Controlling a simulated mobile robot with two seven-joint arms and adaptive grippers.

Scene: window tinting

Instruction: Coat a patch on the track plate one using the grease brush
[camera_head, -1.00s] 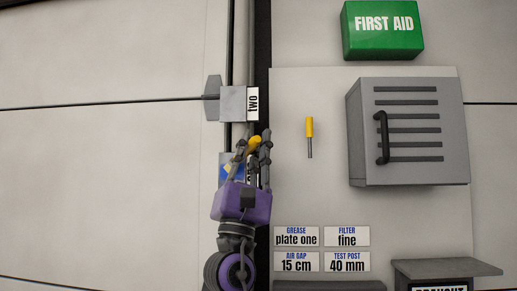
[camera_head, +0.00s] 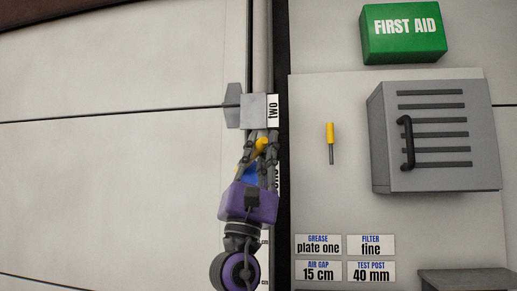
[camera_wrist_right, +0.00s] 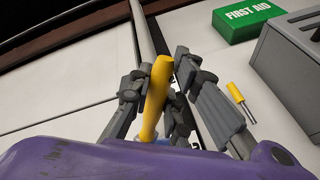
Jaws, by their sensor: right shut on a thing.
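My right gripper (camera_head: 262,143) is shut on the yellow handle of the grease brush (camera_head: 261,146), just below plate two (camera_head: 256,111) on the door's vertical track. The handle also shows between the fingers in the right wrist view (camera_wrist_right: 157,92). The brush's working end is hidden, so I cannot tell whether it touches anything. Track plate one is mostly hidden behind the gripper; only part of its "one" label (camera_head: 277,178) shows. A blue area (camera_head: 250,174) shows between the fingers. My left gripper is not in view.
A yellow-handled tool (camera_head: 330,141) is on the wall panel right of the track. A grey louvred cabinet (camera_head: 436,137) with a black handle and a green first aid box (camera_head: 404,34) are farther right. A label reads "GREASE plate one" (camera_head: 317,245).

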